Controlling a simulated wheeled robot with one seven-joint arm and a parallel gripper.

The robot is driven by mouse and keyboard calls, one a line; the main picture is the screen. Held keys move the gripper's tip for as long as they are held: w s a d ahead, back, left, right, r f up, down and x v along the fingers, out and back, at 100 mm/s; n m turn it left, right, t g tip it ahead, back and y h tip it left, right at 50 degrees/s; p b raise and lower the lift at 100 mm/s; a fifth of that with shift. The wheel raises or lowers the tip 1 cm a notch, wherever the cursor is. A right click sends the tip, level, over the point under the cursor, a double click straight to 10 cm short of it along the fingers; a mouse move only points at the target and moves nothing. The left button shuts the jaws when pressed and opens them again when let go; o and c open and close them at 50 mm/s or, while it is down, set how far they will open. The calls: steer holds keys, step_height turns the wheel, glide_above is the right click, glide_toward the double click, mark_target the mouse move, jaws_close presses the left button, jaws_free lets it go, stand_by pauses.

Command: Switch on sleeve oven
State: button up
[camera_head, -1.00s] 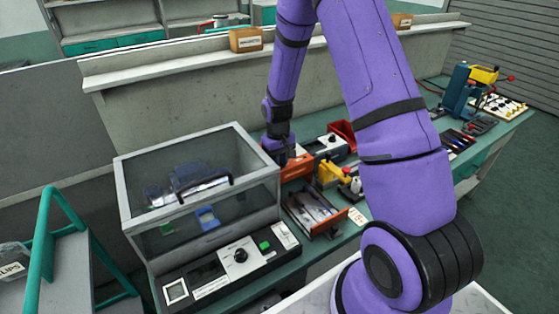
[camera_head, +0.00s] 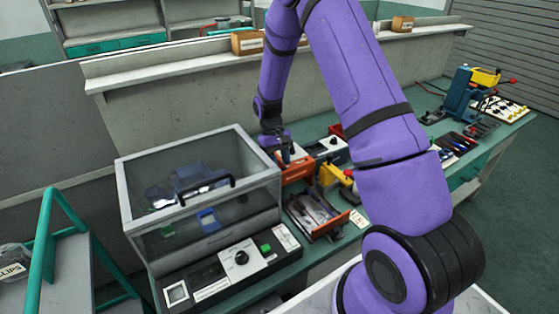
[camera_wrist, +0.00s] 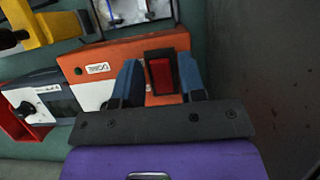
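An orange-and-white box (camera_head: 297,170), which I take to be the sleeve oven, stands on the bench to the right of the clear-lidded cabinet. In the wrist view the box (camera_wrist: 132,48) has a small label, too small to read surely, and a red rocker switch (camera_wrist: 161,73) in a black frame. My gripper (camera_wrist: 160,70) is open and empty. Its two blue fingers lie left and right of the switch in that view; I cannot tell whether they touch the box. In the head view my gripper (camera_head: 285,154) is just above the box. Whether the switch is pressed is unclear.
The clear-lidded cabinet (camera_head: 205,253) with a knob and green button stands left. A yellow tool (camera_head: 334,176), an open tray (camera_head: 318,217) and a white-and-dark device (camera_head: 328,148) crowd around the box. A grey wall rises behind the bench (camera_head: 475,153).

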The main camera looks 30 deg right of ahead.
steer(key=shift+o, duration=0.5)
steer(key=shift+r, duration=0.1)
steer(key=v, duration=1)
steer(key=shift+r, duration=0.3)
steer(key=shift+w, duration=0.15)
